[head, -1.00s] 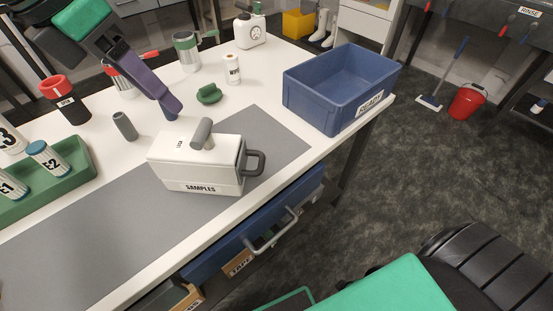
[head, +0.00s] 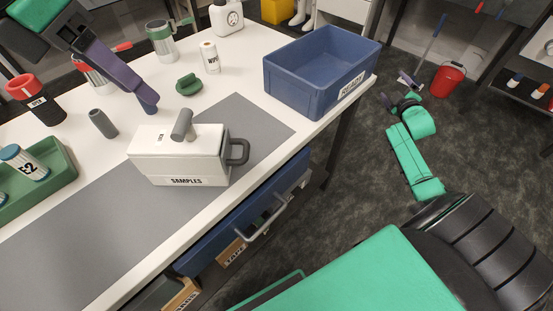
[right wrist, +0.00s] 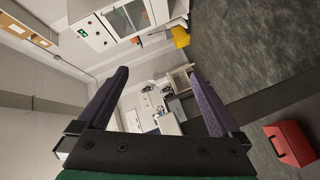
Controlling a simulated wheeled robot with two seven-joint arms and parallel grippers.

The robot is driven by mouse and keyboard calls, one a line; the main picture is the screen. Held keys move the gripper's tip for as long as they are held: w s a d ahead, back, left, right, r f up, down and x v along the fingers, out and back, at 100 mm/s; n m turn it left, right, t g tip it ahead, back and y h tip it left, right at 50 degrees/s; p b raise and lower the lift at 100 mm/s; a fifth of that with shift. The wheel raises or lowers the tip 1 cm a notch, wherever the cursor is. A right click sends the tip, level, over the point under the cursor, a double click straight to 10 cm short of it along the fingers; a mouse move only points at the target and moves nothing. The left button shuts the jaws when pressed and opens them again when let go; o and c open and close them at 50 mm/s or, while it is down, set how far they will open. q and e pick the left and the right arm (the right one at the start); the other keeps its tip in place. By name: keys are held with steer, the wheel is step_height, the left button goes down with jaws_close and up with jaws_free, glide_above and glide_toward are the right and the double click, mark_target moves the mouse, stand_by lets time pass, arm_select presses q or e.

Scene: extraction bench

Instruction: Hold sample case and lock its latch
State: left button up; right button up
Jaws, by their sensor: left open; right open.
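The white sample case (head: 180,168), labelled SAMPLES, sits on the grey mat (head: 85,245) on the bench. A grey latch lever (head: 182,125) stands up, tilted, from its lid. A dark grey loop handle (head: 239,152) is on its right end. The lid looks closed. My left gripper (head: 147,106) is open, above and behind the case, with no contact visible. My right gripper (head: 404,90) is out over the floor, right of the bench and far from the case. In the right wrist view (right wrist: 158,72) its purple fingers are wide apart with nothing between them.
A blue READY crate (head: 300,95) stands at the bench's right end. A green rack (head: 50,185) with vials is at left. A grey cylinder (head: 103,123), green object (head: 189,85) and white bottle (head: 210,57) stand behind the case. A blue drawer (head: 235,225) sticks out below.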

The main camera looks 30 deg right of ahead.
mark_target(207, 162)
step_height(207, 162, up, 19)
steer(key=w+n+t, duration=0.2)
steer(key=n+t, duration=0.2)
steer(key=t, duration=0.1)
steer(key=a+r+n+t+y, duration=0.35)
steer(key=a+n+y, duration=1)
steer(key=a, duration=0.55)
steer(key=s+a+n+g+y, duration=0.3)
steer(key=a+n+y, duration=0.2)
steer(key=a+n, duration=0.35)
steer(key=s+a+n+g+y, duration=0.2)
steer(key=a+n+g+y, duration=0.25)
steer(key=a+n, duration=0.35)
steer(key=s+a+f+n+g, duration=0.2)
steer(key=s+a+f, duration=0.1)
steer(key=a+f, duration=0.2)
steer(key=s+a+f+n+g, duration=0.2)
steer(key=s+a+f+n, duration=0.1)
steer(key=a+f, duration=0.2)
steer(key=s+a+f+n+g+y, duration=0.1)
steer(key=s+a+f+n+g, duration=0.1)
steer(key=a+f, duration=0.3)
steer(key=shift+s+a+f+n, duration=0.2)
steer(key=shift+s+a+n, duration=0.2)
steer(key=shift+s+a, duration=0.25)
steer(key=x, duration=1.4)
steer(key=shift+w+a, duration=0.1)
steer(key=shift+a, duration=0.1)
